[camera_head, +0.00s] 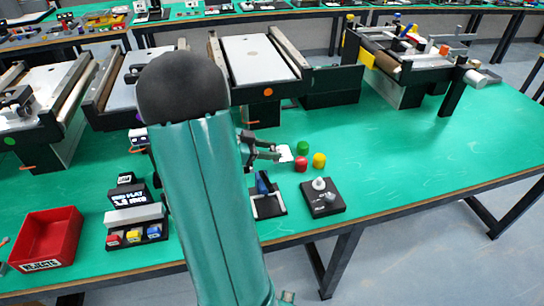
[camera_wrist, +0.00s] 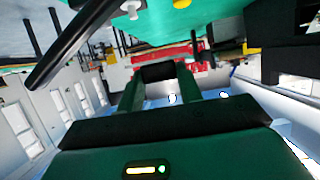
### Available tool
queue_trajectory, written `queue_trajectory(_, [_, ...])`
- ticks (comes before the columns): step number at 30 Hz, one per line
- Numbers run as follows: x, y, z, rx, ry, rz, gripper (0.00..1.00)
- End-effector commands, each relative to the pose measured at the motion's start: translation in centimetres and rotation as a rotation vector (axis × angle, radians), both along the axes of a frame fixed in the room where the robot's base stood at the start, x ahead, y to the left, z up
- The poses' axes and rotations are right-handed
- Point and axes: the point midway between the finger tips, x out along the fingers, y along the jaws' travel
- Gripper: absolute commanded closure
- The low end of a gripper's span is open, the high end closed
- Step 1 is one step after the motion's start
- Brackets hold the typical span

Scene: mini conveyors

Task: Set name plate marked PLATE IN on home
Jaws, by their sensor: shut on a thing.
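My gripper (camera_head: 274,152) is raised over the green table, to the right of my arm, in the head view. It is shut on a small pale plate (camera_head: 286,154), which sticks out past the fingertips. Its lettering is too small to read. In the wrist view my two fingers (camera_wrist: 160,80) close on a dark piece (camera_wrist: 158,72) between their tips. No spot marked home can be made out. A small black frame (camera_head: 270,207) with a white edge and a blue part stands on the table below the gripper, partly behind my arm.
Red, green and yellow pieces (camera_head: 303,148) stand close to the gripper's right. A black block with grey knobs (camera_head: 322,197) lies nearer. A red REJECTS bin (camera_head: 47,238) stands front left. Mini conveyors (camera_head: 262,59) line the back. The table's right side (camera_head: 420,150) is clear.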

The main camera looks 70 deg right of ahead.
Motion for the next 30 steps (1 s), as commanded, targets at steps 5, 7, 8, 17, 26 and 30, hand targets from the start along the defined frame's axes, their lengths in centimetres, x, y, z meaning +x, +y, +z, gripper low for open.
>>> queue_trajectory(5, [0.9, -2.5, -1.4, 0.001, 0.001, -0.001, 0.90])
queue_trajectory(7, [1.4, -3.9, -2.2, 0.001, 0.000, -0.002, 0.90])
queue_trajectory(8, [1.6, -4.5, -2.5, 0.001, 0.000, -0.002, 0.90])
queue_trajectory(17, [3.6, -9.6, -6.5, 0.003, 0.002, -0.001, 0.90])
queue_trajectory(26, [4.7, -12.2, -9.3, 0.000, 0.000, 0.000, 0.90])
queue_trajectory(30, [4.9, -12.7, -10.6, 0.003, 0.002, 0.000, 0.90])
